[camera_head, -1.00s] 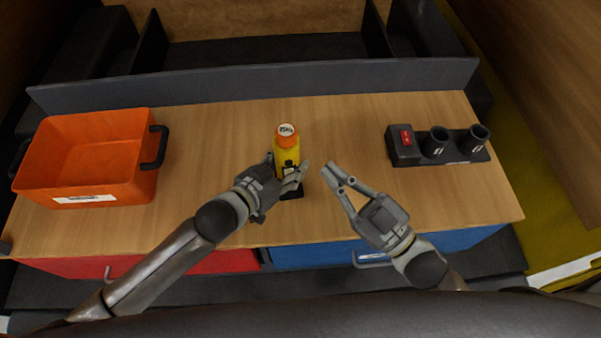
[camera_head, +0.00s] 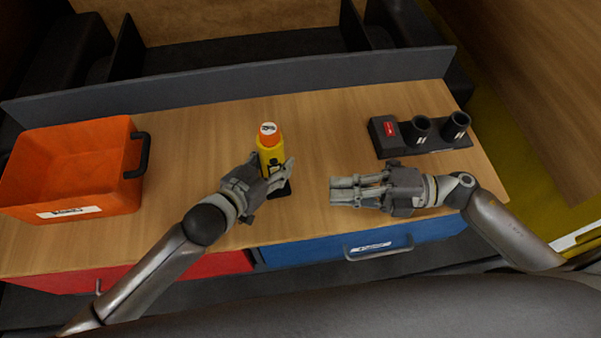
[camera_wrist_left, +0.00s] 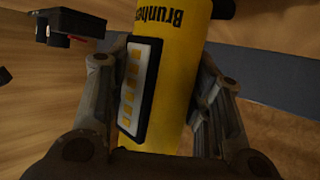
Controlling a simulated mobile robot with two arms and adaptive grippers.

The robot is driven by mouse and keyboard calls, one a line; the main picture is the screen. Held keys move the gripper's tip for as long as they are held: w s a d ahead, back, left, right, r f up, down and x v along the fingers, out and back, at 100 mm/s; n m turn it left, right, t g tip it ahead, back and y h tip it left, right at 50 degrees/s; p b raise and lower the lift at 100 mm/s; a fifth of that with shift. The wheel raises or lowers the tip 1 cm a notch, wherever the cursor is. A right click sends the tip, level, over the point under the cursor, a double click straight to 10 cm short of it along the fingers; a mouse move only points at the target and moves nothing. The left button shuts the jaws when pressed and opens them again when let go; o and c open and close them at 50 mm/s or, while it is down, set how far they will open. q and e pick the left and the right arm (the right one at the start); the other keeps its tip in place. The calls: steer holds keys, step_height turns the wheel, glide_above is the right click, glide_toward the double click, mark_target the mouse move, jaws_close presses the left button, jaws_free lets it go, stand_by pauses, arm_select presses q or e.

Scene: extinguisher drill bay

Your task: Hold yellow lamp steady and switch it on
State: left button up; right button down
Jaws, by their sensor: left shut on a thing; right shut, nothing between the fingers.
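The yellow lamp (camera_head: 270,150) stands upright on the table, with an orange top and a dark base. My left gripper (camera_head: 276,172) is shut around its body from the left and front. No switch is clear to me. My right gripper (camera_head: 334,191) is shut and empty, to the right of the lamp and apart from it, with its fingers pointing left toward it.
An orange bin (camera_head: 70,180) stands at the left of the wooden table (camera_head: 215,130). A dark holder (camera_head: 385,140) with a red switch and two cups is at the back right. A red drawer and a blue drawer (camera_head: 330,243) are below the front edge.

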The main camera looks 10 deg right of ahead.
mark_target(274, 162)
steer(key=w+a+f, duration=0.1)
steer(key=w+a, duration=0.4)
steer(key=a, duration=0.4)
steer(key=shift+w+a, duration=0.35)
steer(key=shift+a, duration=0.05)
steer(key=shift+w, duration=0.15)
